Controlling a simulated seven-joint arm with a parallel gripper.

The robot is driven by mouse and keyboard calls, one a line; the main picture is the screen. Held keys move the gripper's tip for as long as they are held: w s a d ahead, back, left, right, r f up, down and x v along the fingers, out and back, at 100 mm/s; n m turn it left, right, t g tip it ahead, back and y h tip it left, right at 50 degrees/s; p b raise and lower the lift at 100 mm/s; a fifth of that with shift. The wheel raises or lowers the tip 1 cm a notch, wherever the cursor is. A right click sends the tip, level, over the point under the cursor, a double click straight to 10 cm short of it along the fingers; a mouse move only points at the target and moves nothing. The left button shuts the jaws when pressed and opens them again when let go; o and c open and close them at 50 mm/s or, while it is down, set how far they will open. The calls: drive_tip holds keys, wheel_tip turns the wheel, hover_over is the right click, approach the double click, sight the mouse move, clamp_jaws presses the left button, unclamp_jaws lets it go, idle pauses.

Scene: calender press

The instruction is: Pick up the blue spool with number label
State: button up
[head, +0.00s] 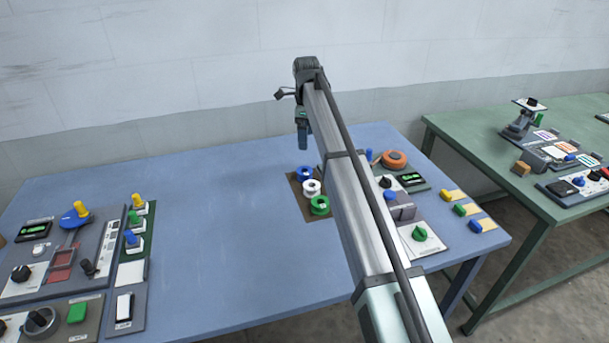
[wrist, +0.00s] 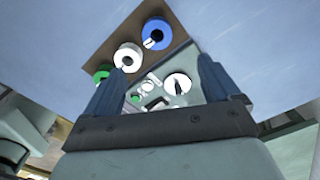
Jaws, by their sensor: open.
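A blue spool (head: 305,174) stands at the back of a small brown mat (head: 296,189) on the blue table; it also shows in the wrist view (wrist: 157,34). A white spool (head: 311,188) is in the middle and a green spool (head: 319,206) in front. In the wrist view the white spool (wrist: 128,58) and green spool (wrist: 103,72) show to the lower left of the blue one. No number label can be read. My gripper (head: 303,140) is above the table near the blue spool. Its two fingers (wrist: 160,80) are apart with nothing held between them.
A control panel with knobs (head: 408,217) and an orange disc (head: 393,159) lie right of the spools. Another panel with coloured knobs (head: 70,262) is at the left. A green table (head: 490,155) stands at the right. The blue table (head: 215,220) is clear left of the mat.

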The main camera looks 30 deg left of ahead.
hover_over(304, 169)
drive_tip(key=d, duration=0.1)
drive_tip(key=f, duration=0.8)
drive_tip(key=shift+s+f, duration=0.2)
drive_tip(key=shift+s, duration=0.1)
drive_tip(key=shift+s+a+f, duration=0.1)
drive_tip(key=shift+s+f, duration=0.05)
drive_tip(key=shift+f, duration=1.2)
drive_tip(key=shift+s+f, duration=0.1)
drive_tip(key=shift+f, duration=1.2)
drive_tip(key=shift+c, duration=0.4)
drive_tip(key=c, duration=1)
drive_tip(key=shift+o, duration=0.2)
drive_tip(key=shift+r, duration=0.1)
